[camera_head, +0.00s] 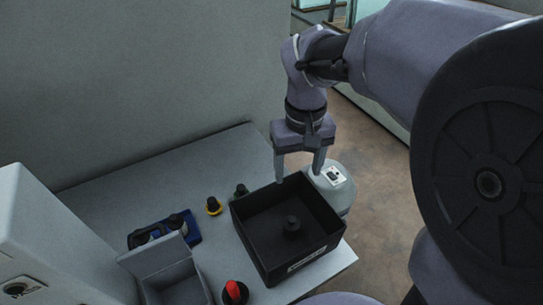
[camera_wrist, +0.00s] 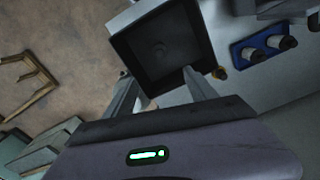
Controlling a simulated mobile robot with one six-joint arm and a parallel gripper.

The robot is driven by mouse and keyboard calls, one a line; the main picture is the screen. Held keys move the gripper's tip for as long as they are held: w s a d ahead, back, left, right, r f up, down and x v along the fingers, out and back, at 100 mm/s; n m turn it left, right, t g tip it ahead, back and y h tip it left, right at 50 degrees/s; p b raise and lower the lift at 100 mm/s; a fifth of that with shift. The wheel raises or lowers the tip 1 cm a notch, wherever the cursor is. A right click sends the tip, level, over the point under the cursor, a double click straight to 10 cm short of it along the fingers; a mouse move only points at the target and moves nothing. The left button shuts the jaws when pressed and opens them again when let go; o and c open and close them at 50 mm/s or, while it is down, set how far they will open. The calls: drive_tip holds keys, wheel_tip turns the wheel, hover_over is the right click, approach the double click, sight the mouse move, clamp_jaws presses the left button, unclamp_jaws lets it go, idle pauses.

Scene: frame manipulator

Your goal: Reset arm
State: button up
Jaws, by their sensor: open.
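My gripper (camera_head: 299,174) points down over the far edge of a black open box (camera_head: 333,237) and is open, with nothing between its fingers. The box stands near the right end of a grey table. My arm reaches in from the upper right in the head view.
A light rounded device (camera_head: 335,180) stands behind the black box. A wall rises behind.

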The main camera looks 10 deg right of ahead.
drive_tip(key=s+a+m+t+y+b, duration=0.1)
drive_tip(key=s+a+m+t+b, duration=0.1)
drive_tip(key=s, duration=0.4)
drive_tip(key=s+a+f+m+t+y+b, duration=0.1)
drive_tip(key=s+a+m+t+b, duration=0.1)
drive_tip(key=s, duration=0.4)
drive_tip(key=shift+s+f+m+t+b, duration=0.3)
drive_tip(key=shift+s+m+t+b, duration=0.15)
drive_tip(key=shift+t+b, duration=0.55)
drive_tip(key=shift+w, duration=0.1)
